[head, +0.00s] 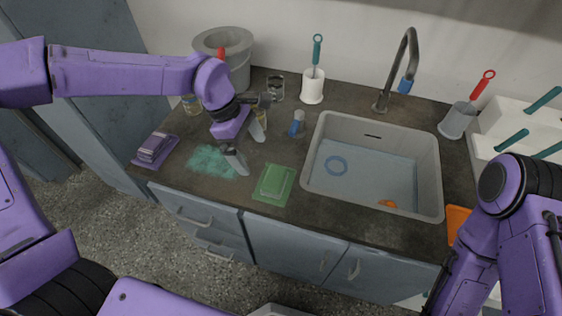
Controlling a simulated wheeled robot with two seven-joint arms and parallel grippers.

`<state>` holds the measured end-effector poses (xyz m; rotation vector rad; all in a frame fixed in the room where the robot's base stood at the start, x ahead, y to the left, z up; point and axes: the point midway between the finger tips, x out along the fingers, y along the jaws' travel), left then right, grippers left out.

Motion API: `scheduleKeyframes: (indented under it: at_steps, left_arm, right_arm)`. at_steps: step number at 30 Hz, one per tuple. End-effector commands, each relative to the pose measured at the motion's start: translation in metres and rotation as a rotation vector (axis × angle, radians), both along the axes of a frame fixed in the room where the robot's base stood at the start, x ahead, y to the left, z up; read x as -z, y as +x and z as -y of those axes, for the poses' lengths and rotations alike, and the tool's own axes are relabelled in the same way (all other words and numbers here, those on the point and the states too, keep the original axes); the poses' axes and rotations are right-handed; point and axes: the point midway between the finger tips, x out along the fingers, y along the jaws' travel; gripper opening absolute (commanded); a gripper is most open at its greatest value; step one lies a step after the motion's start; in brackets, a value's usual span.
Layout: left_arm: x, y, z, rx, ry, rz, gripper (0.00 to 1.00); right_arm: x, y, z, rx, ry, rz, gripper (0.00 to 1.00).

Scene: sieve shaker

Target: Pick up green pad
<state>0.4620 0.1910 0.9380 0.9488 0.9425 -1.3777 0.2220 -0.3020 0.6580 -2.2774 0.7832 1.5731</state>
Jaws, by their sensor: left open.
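The green pad (276,181) lies flat on the dark counter, close to its front edge and just left of the sink. It seems to rest on a slightly larger green base (268,199). My left gripper (252,156) is open and empty above the counter, up and to the left of the pad and apart from it. My right arm shows at the lower right, but its gripper is not visible.
A teal patch (208,159) spreads on the counter left of the pad. A purple block on a purple base (154,148) lies at the far left. A blue-capped item (297,124) stands behind the pad. The sink (433,180) is close on its right.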

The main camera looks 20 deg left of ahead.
Motion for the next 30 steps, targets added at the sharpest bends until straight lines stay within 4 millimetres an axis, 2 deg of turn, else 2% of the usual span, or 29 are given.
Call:
scheduleKeyframes:
  at_steps: [1,3,9,14,21,28,29,30]
  left_arm:
    - [-0.004,0.001,0.003,0.006,-0.023,0.002,1.00]
    - [0.000,0.001,0.009,0.015,-0.036,0.002,1.00]
    - [0.033,0.001,0.026,0.021,-0.036,0.000,1.00]
    - [0.049,0.000,0.036,0.023,-0.034,0.000,1.00]
    - [0.084,-0.002,0.054,0.017,-0.035,0.001,1.00]
    - [0.087,-0.001,0.054,0.014,-0.037,0.004,1.00]
    - [0.087,-0.001,0.054,0.014,-0.037,0.004,0.97]
    - [0.087,-0.001,0.054,0.014,-0.036,0.004,0.84]
  right_arm:
    - [-0.001,0.000,0.000,0.000,0.000,0.000,0.43]
    - [-0.001,0.000,0.000,0.000,0.001,-0.001,0.43]
    - [-0.004,-0.001,0.000,0.000,0.000,-0.001,0.43]
    - [-0.009,-0.001,0.000,0.000,0.000,-0.001,0.43]
    - [-0.017,0.000,0.000,0.000,0.001,-0.001,0.43]
    - [-0.016,0.000,0.000,0.000,0.000,-0.001,0.43]
    - [-0.016,0.000,0.000,0.000,0.001,-0.001,0.43]
    - [-0.016,0.000,0.000,0.000,0.001,-0.001,0.43]
